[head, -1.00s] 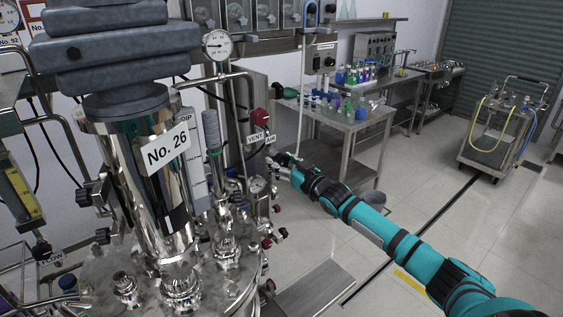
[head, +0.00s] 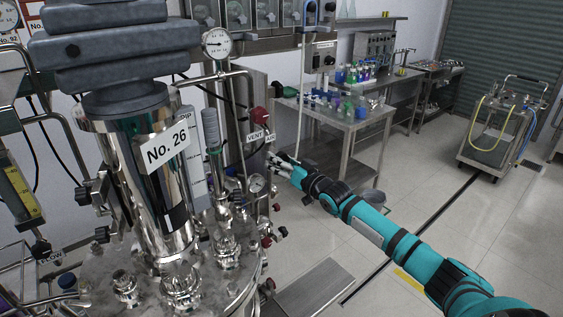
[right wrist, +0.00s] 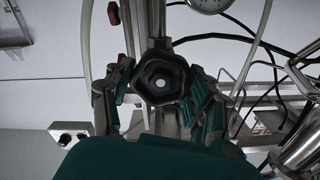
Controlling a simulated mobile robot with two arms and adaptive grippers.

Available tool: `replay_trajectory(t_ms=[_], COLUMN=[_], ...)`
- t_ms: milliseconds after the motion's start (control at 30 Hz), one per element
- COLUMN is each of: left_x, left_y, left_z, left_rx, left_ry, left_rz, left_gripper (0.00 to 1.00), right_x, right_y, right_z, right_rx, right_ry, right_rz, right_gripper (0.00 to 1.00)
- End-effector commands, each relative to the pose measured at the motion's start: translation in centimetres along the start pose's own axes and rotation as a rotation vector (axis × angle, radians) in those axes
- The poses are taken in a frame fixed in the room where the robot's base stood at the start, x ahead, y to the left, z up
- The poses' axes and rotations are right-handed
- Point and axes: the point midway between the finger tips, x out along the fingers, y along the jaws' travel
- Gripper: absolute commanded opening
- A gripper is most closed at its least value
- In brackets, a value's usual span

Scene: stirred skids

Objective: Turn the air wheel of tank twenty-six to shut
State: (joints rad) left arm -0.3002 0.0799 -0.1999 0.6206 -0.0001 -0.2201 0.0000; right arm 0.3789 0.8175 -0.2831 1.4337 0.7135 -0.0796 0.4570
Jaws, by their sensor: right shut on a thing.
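Tank twenty-six (head: 165,225) is a shiny steel vessel at the left of the head view, with a "No. 26" sign (head: 167,149). Small "VENT" (head: 254,136) and "AIR" (head: 270,136) labels hang on its right side. My right gripper (head: 273,157) is just below the AIR label. In the right wrist view a black lobed wheel (right wrist: 160,86) with a pale centre sits between the two fingers, and the gripper is shut on it. In the head view the gripper hides this wheel. My left gripper is not in view.
A red knob (head: 261,115) is just above the labels. Gauges (head: 217,43), pipes and small valves crowd the tank's right side. A steel table with bottles (head: 345,125) stands behind. A cart with hoses (head: 497,130) is at the far right. The floor between is mostly clear.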

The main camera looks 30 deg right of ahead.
Motion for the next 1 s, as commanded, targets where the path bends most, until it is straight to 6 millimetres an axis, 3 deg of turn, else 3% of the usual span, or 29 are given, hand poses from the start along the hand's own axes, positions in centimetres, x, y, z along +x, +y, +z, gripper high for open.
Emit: replay_trajectory(t_ms=[133, 167, 333, 733, 1000], left_x=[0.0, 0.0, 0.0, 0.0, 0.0], left_y=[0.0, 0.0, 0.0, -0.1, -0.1], left_z=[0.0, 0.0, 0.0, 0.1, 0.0], left_rx=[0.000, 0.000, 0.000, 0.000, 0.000], left_ry=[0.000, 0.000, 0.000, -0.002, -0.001], left_rz=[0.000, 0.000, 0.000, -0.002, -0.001], left_gripper=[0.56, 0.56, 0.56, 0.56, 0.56], right_x=[0.0, 0.0, 0.0, -0.7, -5.0], right_y=[0.0, 0.0, 0.0, 0.0, 0.0], right_z=[0.0, 0.0, 0.0, 0.1, 0.3], right_rx=[0.004, 0.003, 0.002, 0.001, 0.002], right_ry=[0.000, 0.000, 0.000, -0.001, -0.004], right_rz=[0.000, 0.000, 0.000, 0.000, 0.000], right_gripper=[0.23, 0.58, 0.79, 0.79, 0.79])
